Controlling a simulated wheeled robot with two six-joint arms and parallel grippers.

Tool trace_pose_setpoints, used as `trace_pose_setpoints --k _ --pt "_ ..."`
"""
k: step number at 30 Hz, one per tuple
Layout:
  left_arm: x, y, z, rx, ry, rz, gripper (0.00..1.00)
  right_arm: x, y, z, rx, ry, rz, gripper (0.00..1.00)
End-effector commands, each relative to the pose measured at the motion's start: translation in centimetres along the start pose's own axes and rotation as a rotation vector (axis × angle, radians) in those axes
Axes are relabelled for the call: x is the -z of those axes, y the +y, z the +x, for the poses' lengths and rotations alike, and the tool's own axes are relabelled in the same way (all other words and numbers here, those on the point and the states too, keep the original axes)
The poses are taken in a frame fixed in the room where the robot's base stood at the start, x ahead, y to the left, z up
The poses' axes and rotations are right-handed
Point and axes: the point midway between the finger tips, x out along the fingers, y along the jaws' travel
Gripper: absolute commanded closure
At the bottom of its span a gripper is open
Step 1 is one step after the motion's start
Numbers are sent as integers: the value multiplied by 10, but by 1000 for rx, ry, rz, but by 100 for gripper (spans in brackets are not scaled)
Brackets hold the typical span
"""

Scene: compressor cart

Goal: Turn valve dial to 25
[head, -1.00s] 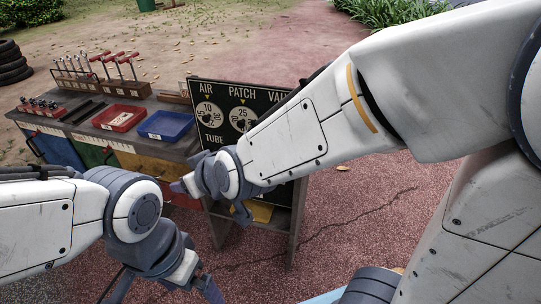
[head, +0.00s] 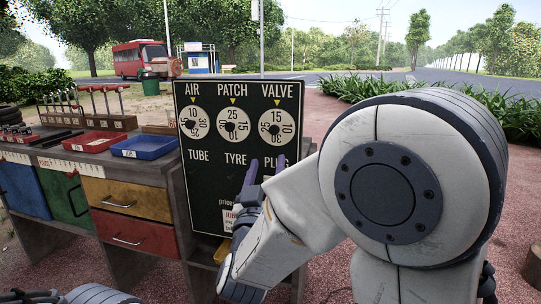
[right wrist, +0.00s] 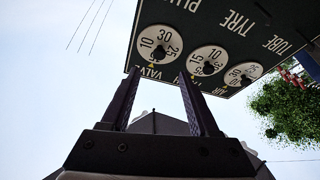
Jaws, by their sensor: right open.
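The valve dial (head: 277,126) is a round white disc with a dark knob, at the top right of a black board (head: 207,180). In the head view, 15 is at the top, under the yellow pointer mark. My right gripper (head: 266,172) is open and empty, its two purple fingers pointing up just below the valve dial. In the right wrist view, the valve dial (right wrist: 160,44) appears upside down beyond the fingertips (right wrist: 161,74), which look apart from the knob. Only parts of my left arm show at the bottom left; its gripper is out of view.
The patch dial (head: 232,125) has 25 at its pointer and the air dial (head: 193,122) has 10. A workbench with drawers (head: 128,199), a red tray (head: 94,141) and a blue tray (head: 145,147) stands left of the board. Open paving lies to the right.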

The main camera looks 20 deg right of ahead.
Motion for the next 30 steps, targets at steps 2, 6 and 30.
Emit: trace_pose_setpoints --k 2,6,30 --pt "0 0 2 0 1 0 0 0 1 7 -9 4 0 38" --pt "0 0 7 0 1 0 0 0 2 29 -11 5 0 38" --pt "-1 -2 23 0 0 0 0 1 1 102 -1 3 0 38"
